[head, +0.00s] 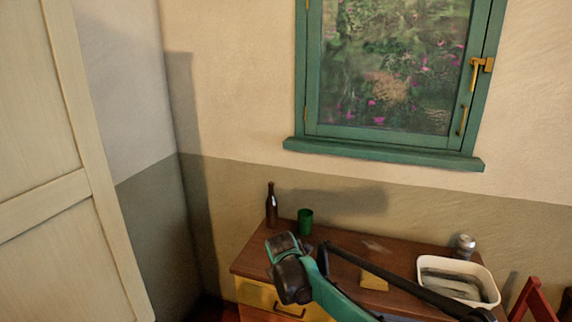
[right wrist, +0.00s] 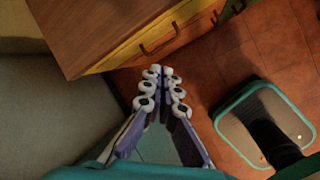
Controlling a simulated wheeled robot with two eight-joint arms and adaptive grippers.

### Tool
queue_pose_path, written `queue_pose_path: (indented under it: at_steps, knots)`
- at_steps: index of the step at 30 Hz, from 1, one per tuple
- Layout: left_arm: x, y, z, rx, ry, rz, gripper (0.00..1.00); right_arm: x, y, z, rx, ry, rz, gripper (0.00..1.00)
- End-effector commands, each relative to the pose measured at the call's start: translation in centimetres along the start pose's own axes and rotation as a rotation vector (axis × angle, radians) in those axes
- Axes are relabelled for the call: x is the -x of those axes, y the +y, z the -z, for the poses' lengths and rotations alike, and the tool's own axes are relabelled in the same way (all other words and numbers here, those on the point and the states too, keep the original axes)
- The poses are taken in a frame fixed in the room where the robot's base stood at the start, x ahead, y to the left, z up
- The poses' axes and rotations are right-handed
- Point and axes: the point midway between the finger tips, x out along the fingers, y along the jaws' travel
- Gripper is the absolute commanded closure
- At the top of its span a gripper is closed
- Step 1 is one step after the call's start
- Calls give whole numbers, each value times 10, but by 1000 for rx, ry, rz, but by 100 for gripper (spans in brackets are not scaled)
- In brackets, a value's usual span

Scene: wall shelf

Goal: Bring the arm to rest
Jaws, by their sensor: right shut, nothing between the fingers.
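My right gripper (right wrist: 164,78) shows in the right wrist view, its fingers closed together and empty. It hangs above a red-brown tiled floor (right wrist: 215,65), in front of the chest's yellow drawers (right wrist: 150,38). In the head view, a green and black part of my arm stands out in front of the chest, and no gripper fingers can be made out there. My left gripper is not in either view.
The wooden chest (head: 252,262) carries a dark bottle (head: 271,207), a green cup (head: 305,222), a yellow block (head: 374,280), a silver can (head: 464,246) and a white basin (head: 490,283). A red chair (head: 535,298) stands at right. A green-framed window (head: 385,150) is above.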

Motion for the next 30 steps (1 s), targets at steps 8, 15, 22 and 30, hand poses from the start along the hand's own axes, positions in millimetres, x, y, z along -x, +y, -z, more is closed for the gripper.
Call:
queue_pose_path:
  at_steps: [8,15,22,30]
  knots:
    - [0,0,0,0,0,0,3,91,-100,-51,-684,28,-65,100]
    - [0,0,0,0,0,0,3,134,-199,-61,-1276,77,-120,100]
    - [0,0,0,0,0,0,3,141,-282,-51,-1781,143,-166,100]
    - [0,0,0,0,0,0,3,135,-319,-42,-2037,188,-187,100]
